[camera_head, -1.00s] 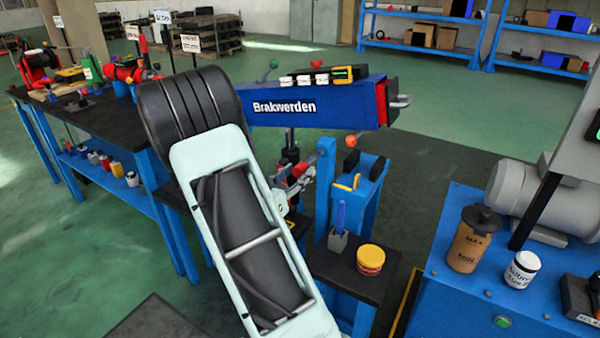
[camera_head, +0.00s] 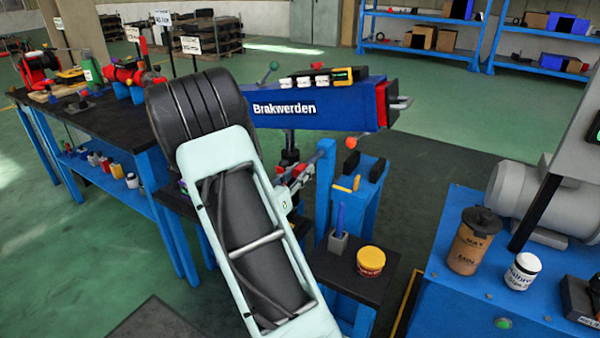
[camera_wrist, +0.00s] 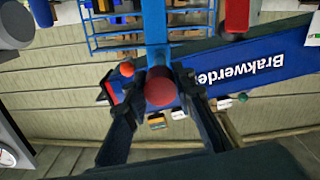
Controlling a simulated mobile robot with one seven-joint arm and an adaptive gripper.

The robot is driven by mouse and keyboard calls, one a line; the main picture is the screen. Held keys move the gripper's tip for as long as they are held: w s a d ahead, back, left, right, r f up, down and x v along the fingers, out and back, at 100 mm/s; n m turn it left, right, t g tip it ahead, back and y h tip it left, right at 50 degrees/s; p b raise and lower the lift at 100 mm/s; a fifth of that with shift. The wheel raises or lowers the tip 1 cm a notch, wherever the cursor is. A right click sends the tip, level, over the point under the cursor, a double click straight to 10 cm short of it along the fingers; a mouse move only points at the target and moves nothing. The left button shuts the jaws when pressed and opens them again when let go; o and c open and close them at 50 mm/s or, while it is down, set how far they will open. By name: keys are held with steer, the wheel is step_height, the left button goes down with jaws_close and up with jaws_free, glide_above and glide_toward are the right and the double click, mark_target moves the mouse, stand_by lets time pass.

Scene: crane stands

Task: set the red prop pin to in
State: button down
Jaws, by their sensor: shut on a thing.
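The red prop pin shows as a round red knob (camera_wrist: 160,91) in the middle of the wrist view. My gripper (camera_wrist: 160,80) has one dark finger on each side of this knob and is shut on it. The pin's shaft is hidden behind the knob, so I cannot tell how deep it sits. In the head view my gripper (camera_head: 302,172) is beside the stand's column, under the blue boom (camera_head: 345,105) marked "Brakwerden". My arm and fingers hide most of the pin there.
An orange ball (camera_head: 351,142) is close to the right of my gripper. A small black table (camera_head: 343,272) bears a yellow-lidded tub (camera_head: 371,261) and a grey holder (camera_head: 338,242). A blue bench (camera_head: 450,295) stands at right, a long workbench (camera_head: 108,118) at left.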

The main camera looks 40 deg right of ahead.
mark_target(316, 154)
steer(key=b+x, duration=0.1)
steer(key=x, duration=0.7)
steer(key=shift+w+d, duration=0.2)
steer(key=shift+d, duration=0.15)
steer(key=c, duration=1.6)
jaws_free()
steer(key=v, duration=1.2)
steer(key=shift+s, duration=0.1)
